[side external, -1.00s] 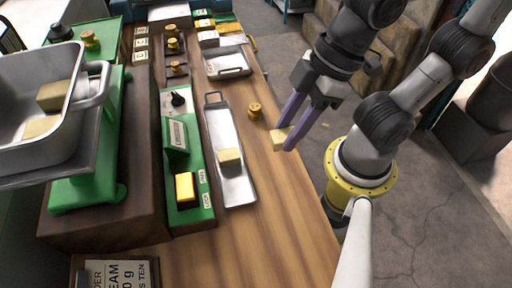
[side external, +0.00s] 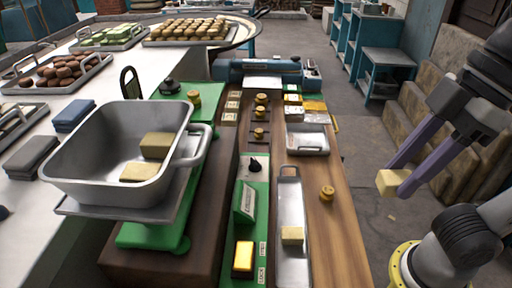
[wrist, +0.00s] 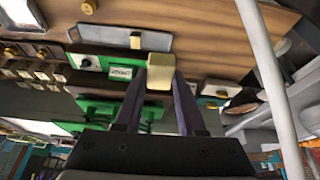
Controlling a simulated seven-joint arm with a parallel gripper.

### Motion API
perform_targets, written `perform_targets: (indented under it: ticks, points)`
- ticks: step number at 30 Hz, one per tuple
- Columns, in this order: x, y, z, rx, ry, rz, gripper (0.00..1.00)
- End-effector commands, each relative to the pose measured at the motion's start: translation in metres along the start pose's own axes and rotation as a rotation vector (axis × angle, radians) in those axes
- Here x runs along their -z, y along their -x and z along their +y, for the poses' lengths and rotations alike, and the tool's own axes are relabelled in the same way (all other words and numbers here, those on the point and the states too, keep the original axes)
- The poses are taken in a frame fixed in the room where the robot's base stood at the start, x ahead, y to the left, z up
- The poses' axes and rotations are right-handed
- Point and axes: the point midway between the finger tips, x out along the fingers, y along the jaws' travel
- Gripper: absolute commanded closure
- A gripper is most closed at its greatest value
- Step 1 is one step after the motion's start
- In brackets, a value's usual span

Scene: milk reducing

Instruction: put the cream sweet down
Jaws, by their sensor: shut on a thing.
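My gripper (side external: 398,180) is shut on a cream sweet (side external: 391,183), a pale block held between the purple fingertips. It is in the air to the right of the wooden bench, over the floor in the side view. In the wrist view the held sweet (wrist: 160,68) sits at the fingertips. Another cream sweet (side external: 292,235) lies on the long narrow metal tray (side external: 290,200) on the bench. Two more cream blocks, an upper one (side external: 157,145) and a lower one (side external: 139,172), lie in the deep metal pan (side external: 85,150) on the green scale (side external: 150,236).
A brass weight (side external: 327,193) stands right of the long tray. A green panel (side external: 250,215) with a gold block (side external: 243,256) is left of it. A small metal tray (side external: 307,140) lies farther back. Bare wood (side external: 335,240) is free along the bench's right side.

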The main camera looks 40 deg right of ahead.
Motion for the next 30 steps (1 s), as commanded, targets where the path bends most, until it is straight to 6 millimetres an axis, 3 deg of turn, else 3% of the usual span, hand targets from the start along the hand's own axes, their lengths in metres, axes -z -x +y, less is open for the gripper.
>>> perform_targets:
  ticks: [6, 15, 23, 30]
  points:
    - [0.064, 0.052, -0.001, 0.004, 0.01, 0.0, 1.0]
    - [0.149, 0.097, 0.003, 0.006, 0.015, -0.001, 1.0]
    - [0.217, 0.105, 0.013, 0.002, 0.005, -0.003, 1.0]
    - [0.263, 0.087, 0.025, -0.007, -0.018, -0.003, 1.0]
